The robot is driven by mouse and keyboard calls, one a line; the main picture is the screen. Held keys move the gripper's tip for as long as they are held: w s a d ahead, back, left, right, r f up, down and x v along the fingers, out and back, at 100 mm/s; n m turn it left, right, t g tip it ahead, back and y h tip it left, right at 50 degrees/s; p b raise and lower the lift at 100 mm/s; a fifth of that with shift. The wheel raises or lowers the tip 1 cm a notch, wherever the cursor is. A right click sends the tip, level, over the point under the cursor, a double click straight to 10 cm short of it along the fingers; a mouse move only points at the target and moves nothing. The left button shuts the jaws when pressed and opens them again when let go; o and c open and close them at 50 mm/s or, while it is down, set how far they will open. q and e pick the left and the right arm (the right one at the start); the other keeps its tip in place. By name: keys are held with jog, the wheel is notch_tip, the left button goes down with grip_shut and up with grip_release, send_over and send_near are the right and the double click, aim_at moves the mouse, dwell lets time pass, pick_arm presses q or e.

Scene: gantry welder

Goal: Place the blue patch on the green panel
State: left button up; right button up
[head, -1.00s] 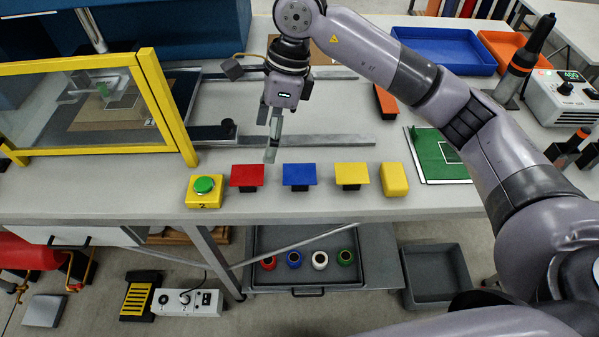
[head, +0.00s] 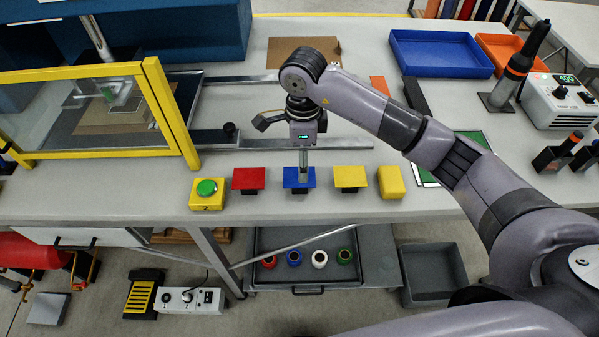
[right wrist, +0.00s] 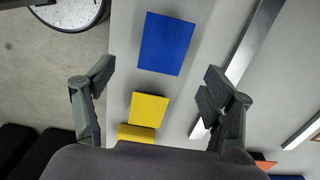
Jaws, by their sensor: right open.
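The blue patch (head: 290,178) sits on a small dark stand near the table's front edge, between a red patch (head: 249,178) and a yellow patch (head: 350,177). My right gripper (head: 303,178) points down over the blue patch and partly covers it in the head view. In the right wrist view the jaws (right wrist: 158,76) are open and empty, with the blue patch (right wrist: 166,43) ahead of the fingertips, apart from them. The green panel (head: 476,137) lies to the right on the table, mostly hidden by my right arm. My left gripper is out of view.
A yellow block (head: 391,182) stands right of the yellow patch, and a green button on a yellow box (head: 206,189) stands left. A yellow-framed guard (head: 172,110) rises at left. Metal rails (head: 345,143) run behind the patches. A blue tray (head: 441,54) is at back right.

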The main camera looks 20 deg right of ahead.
aim_at(291, 174)
jog(key=f+p, duration=0.1)
jog(key=f, duration=0.1)
jog(key=f+p, duration=0.1)
jog(key=f, duration=0.1)
jog(key=shift+w+a+f+p, duration=0.1)
jog(key=shift+w+f+p, duration=0.1)
jog(key=shift+f+p, duration=0.15)
jog(key=shift+f, duration=0.5)
jog(key=shift+f+b, duration=0.3)
jog(key=shift+b, duration=0.1)
jog(key=shift+c, duration=0.2)
jog(key=c, duration=1)
jog(key=shift+r, duration=0.1)
